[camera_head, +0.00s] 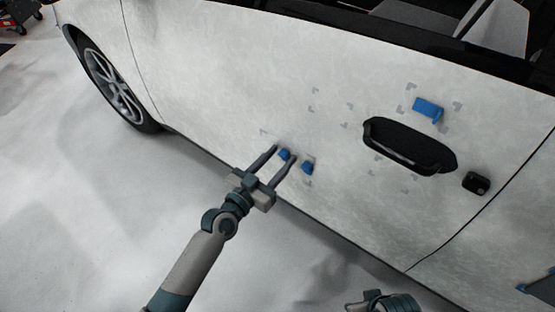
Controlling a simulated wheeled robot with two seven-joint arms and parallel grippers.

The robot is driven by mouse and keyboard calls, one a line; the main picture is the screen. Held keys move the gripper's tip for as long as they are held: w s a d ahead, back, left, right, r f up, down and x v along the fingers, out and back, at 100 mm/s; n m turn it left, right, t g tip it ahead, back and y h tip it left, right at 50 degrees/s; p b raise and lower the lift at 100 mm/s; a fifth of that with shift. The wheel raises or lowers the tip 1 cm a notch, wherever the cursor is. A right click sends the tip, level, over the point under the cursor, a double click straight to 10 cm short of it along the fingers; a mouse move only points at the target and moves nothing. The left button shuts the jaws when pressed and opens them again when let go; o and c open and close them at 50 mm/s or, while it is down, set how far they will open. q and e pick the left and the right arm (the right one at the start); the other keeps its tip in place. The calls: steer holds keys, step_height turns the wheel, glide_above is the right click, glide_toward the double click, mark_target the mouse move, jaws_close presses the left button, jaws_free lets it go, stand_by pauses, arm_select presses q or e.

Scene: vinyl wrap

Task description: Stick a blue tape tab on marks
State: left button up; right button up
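The white car door (220,90) carries several small grey corner marks. One blue tape tab (428,108) lies on the door above the black handle, among marks. More blue tape (307,168) shows lower on the door by my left gripper (283,153). That gripper is open, its two fingers apart and pointing at the door. Blue shows between its fingers and also right of the right finger; I cannot tell if this is one tab behind the finger or two pieces. Part of my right arm (385,302) shows at the bottom edge; its fingers are not clear.
A black door handle (408,146) sticks out from the door, with a small black lock piece (476,183) to its right. The car's front wheel (115,88) is at upper left. The pale floor (90,200) is clear at left.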

arm_select(q)
jaws_close()
steer(key=c, duration=0.7)
jaws_free()
jaws_close()
steer(key=shift+s+a, duration=0.1)
arm_select(e)
steer(key=shift+w+r, duration=0.15)
steer(key=shift+w, duration=0.15)
arm_select(q)
steer(key=shift+s+a, duration=0.1)
steer(key=shift+s, duration=0.05)
arm_select(e)
steer(key=shift+s, duration=0.1)
arm_select(q)
steer(key=shift+s+a, duration=0.15)
steer(key=shift+s, duration=0.1)
arm_select(e)
steer(key=shift+s, duration=0.45)
